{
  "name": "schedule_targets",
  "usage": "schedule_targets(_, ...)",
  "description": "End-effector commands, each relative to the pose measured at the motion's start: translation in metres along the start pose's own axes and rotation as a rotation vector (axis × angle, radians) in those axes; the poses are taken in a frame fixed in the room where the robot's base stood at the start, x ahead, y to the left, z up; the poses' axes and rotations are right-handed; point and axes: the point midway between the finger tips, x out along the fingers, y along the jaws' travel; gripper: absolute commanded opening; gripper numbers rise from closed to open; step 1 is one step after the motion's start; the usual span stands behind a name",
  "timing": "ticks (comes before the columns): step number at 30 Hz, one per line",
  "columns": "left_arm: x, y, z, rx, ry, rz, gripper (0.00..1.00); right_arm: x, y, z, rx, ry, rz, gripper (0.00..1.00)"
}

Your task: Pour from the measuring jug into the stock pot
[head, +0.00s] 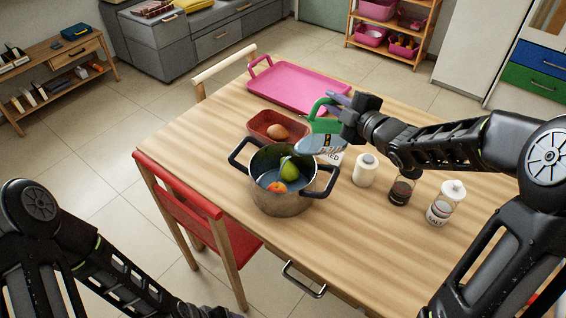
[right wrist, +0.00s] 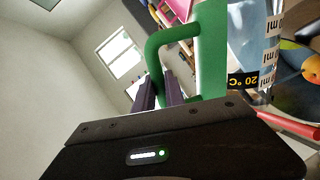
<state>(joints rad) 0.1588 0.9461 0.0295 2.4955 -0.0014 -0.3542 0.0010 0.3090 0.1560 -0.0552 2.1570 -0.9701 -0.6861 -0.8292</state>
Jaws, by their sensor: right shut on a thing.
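The measuring jug (head: 318,146) has a clear bluish body with printed marks and a green handle. It is tipped on its side above the right rim of the stock pot, mouth towards the pot. My right gripper (head: 340,104) is shut on the green handle, which also shows in the right wrist view (right wrist: 158,48). The metal stock pot (head: 281,203) stands upright on the table with two dark handles. A green fruit (head: 289,170) and an orange-red fruit (head: 277,187) show inside it. I cannot make out a stream.
A red dish (head: 258,122) with a brown item stands behind the pot, and a pink tray (head: 298,87) lies farther back. A white roll-shaped item (head: 366,171), a dark jar (head: 401,190) and a white-lidded jar (head: 444,205) stand right of the pot. The table's front is clear.

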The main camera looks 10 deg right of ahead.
Motion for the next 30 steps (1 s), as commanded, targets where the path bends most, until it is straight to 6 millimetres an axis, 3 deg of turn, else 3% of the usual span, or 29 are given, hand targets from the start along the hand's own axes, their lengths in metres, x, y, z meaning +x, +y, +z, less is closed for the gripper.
schedule_targets(30, 0.018, -0.007, 0.0, 0.0, 0.001, 0.0, 0.77, 0.001, -0.002, -0.008, -0.064, -0.01, 0.003, 0.0)
